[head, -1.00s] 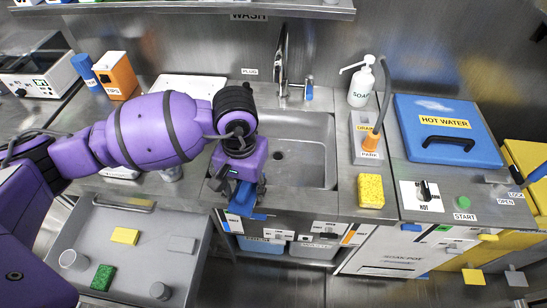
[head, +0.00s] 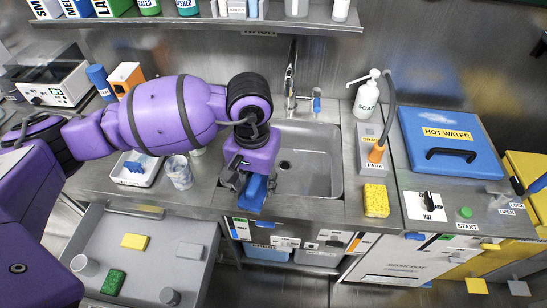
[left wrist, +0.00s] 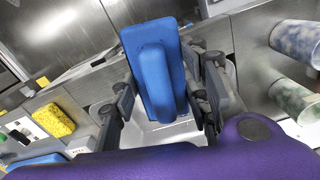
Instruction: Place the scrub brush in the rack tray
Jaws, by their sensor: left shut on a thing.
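My left gripper (head: 249,190) is shut on a blue block-shaped thing with a raised grip, which I take to be the scrub brush (head: 256,188). It is held in front of the sink's near edge. In the left wrist view the brush (left wrist: 153,68) sits between the two fingers of the gripper (left wrist: 165,100), its raised grip facing the camera. A shallow white tray (head: 121,179) stands on the counter left of the gripper, with a small blue item in it. I cannot tell whether this is the rack tray. My right gripper is not in view.
Cups (head: 178,172) stand between the white tray and my gripper. The sink (head: 310,170) is behind it. A yellow sponge (head: 376,200) lies right of the sink. An open metal drawer (head: 160,275) below left holds sponges and cups.

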